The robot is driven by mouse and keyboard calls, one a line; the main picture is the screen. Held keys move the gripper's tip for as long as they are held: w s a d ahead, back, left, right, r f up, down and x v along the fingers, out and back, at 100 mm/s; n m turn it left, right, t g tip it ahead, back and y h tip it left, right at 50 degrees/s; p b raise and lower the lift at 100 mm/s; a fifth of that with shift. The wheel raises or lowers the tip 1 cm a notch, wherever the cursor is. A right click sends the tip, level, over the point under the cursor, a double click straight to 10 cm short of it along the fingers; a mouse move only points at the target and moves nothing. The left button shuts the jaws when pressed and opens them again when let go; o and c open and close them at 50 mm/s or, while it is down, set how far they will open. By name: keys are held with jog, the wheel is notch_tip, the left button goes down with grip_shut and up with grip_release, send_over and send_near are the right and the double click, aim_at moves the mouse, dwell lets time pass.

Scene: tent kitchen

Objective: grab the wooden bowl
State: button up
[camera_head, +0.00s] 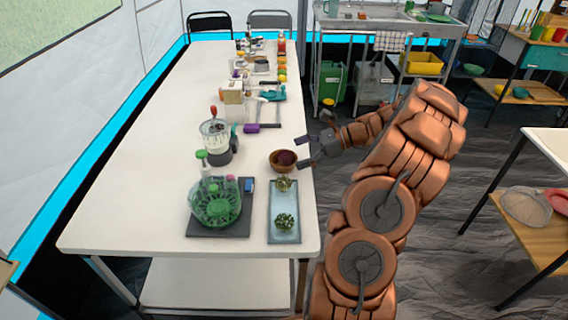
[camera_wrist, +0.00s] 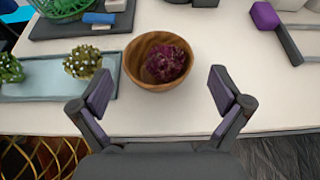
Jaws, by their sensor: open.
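The wooden bowl (camera_head: 274,165) stands upright on the white table near its right edge in the head view. It holds a dark purple-red, ruffled item (camera_head: 287,158). In the wrist view the brown bowl (camera_wrist: 133,60) is at upper centre, just beyond the fingertips, with the same ruffled item (camera_wrist: 166,63) inside. My gripper (camera_head: 302,152) is at the table edge, right beside the bowl. In the wrist view my gripper (camera_wrist: 160,88) is open and empty, with its two purple-padded fingers spread wide on either side of the bowl's near part.
A light blue tray (camera_head: 284,203) with two small plants lies close to the bowl. A green basket (camera_head: 215,203) on a dark mat and a blender (camera_head: 215,145) stand left. A purple-headed hammer (camera_head: 252,128) lies behind. Bare white tabletop (camera_head: 150,200) extends left.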

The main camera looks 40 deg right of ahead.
aim_at(287, 157)
jog(key=x, duration=0.4)
jog(key=shift+w+a+f, duration=0.1)
jog(key=shift+w+a, duration=0.05)
jog(key=shift+a, duration=0.3)
jog(key=shift+c, duration=0.4)
jog(key=c, duration=0.9)
